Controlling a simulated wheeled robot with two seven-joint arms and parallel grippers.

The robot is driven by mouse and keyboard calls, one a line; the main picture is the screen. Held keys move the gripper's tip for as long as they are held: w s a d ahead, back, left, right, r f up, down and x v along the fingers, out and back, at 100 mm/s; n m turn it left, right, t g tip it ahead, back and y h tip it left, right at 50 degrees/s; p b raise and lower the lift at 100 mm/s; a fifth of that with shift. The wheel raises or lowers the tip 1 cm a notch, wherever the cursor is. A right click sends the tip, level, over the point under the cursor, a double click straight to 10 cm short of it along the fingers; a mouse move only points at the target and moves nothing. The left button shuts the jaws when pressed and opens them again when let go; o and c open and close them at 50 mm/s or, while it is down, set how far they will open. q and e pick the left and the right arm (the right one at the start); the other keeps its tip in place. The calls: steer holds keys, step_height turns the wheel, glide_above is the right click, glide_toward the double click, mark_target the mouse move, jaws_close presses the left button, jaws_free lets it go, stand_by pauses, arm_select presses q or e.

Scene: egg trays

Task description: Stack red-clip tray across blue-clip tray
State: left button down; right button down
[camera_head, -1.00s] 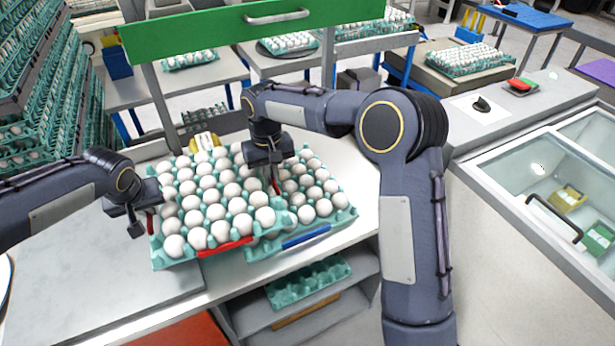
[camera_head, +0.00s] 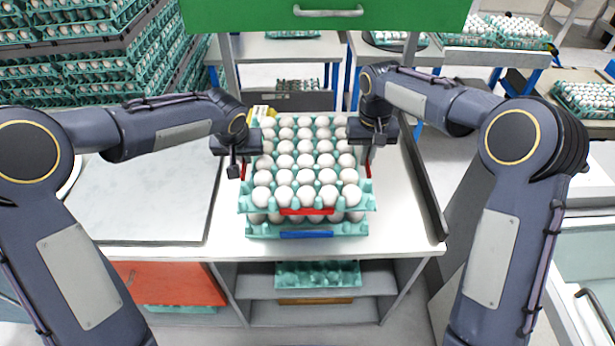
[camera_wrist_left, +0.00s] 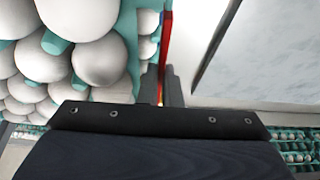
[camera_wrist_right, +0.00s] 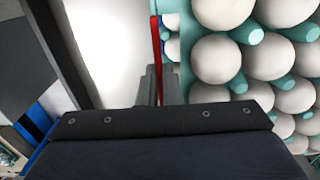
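The red-clip tray (camera_head: 308,211), green and full of white eggs, is above the blue-clip tray (camera_head: 306,234) and nearly lined up with it. Both clips face the front. Eggs of the lower tray show in the narrow gap beneath; whether the trays touch is unclear. My right gripper (camera_head: 368,168) is at the right side likewise. Both appear shut on the tray's edges; the contacts are partly hidden.
The white table (camera_head: 395,225) has free room right of the stack. A grey panel (camera_head: 160,205) lies to the left. A yellow object (camera_head: 262,112) stands behind the trays. An empty green tray (camera_head: 318,273) is on the shelf below. A dark raised edge (camera_head: 425,190) bounds the right.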

mark_target(246, 167)
arm_select(q)
steer(key=shift+f, duration=0.15)
arm_select(e)
steer(key=shift+f, duration=0.15)
